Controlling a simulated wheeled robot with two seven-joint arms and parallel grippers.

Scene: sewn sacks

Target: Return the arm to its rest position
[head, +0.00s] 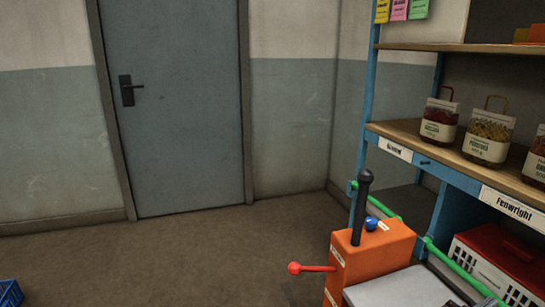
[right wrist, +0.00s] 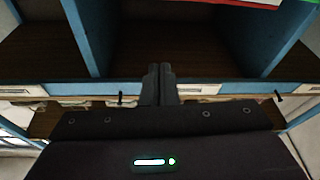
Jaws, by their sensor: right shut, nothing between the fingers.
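My right gripper (right wrist: 160,72) shows in the right wrist view, its two dark fingers side by side and shut with nothing between them. The fingers are in front of a blue-framed shelf unit (right wrist: 82,38) with brown boards, and I see nothing touching them. I cannot make out my right gripper for certain in the head view. My left gripper is not in view.
An orange machine (head: 368,262) with a black upright handle and a red-knobbed lever stands front right. Labelled sacks (head: 488,137) with handles stand on the blue shelf unit (head: 452,215). A red-lidded crate (head: 500,258) is below. Floor before the grey door (head: 175,120) is clear.

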